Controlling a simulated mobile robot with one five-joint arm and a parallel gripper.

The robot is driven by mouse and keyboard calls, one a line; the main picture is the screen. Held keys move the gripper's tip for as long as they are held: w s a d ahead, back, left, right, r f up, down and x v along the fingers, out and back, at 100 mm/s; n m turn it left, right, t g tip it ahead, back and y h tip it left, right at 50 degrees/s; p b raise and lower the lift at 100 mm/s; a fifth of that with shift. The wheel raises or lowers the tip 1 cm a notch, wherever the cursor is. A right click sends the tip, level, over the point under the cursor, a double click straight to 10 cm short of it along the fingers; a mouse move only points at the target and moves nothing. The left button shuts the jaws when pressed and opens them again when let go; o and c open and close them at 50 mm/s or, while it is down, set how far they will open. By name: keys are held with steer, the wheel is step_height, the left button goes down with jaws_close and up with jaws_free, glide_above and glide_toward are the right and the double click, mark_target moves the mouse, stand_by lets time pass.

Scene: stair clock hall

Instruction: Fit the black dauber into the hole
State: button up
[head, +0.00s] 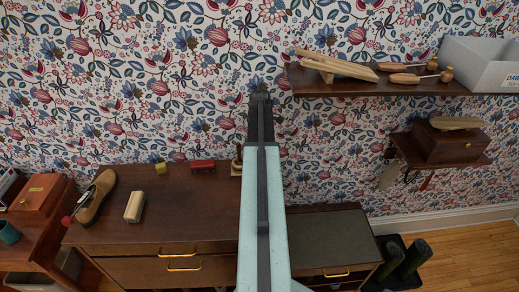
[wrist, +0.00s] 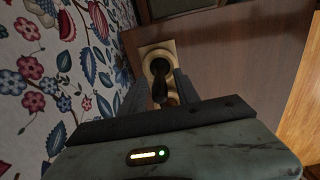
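The black dauber (wrist: 159,88) shows in the wrist view as a dark, slim handle with a round, dark end, between the fingers of my gripper (wrist: 156,88). The fingers appear shut on it. Beyond it is a cream block (wrist: 146,52) with a ring-like opening, on the brown wooden top. The dauber's dark end overlaps the opening; I cannot tell whether it is inside or above it. A small upright brown piece (head: 237,160) shows just left of my arm.
A wall shelf (head: 375,86) with wooden tools and a grey bin (head: 482,63) is right of my gripper. The dresser's middle front is clear.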

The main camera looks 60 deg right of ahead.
step_height(320, 180, up, 11)
steer(key=p, duration=1)
steer(key=shift+f, duration=0.1)
steer(key=shift+w+a, duration=0.15)
steer(key=shift+a, duration=0.1)
steer(key=w+a+m, duration=0.1)
steer(key=w+a, duration=0.7)
steer(key=a, duration=0.5)
steer(key=w+a+m, duration=0.2)
steer(key=w+a, duration=0.5)
steer(key=a, duration=0.7)
steer(key=a+m, duration=0.4)
steer(key=a, duration=2.7)
steer(key=shift+a, duration=0.25)
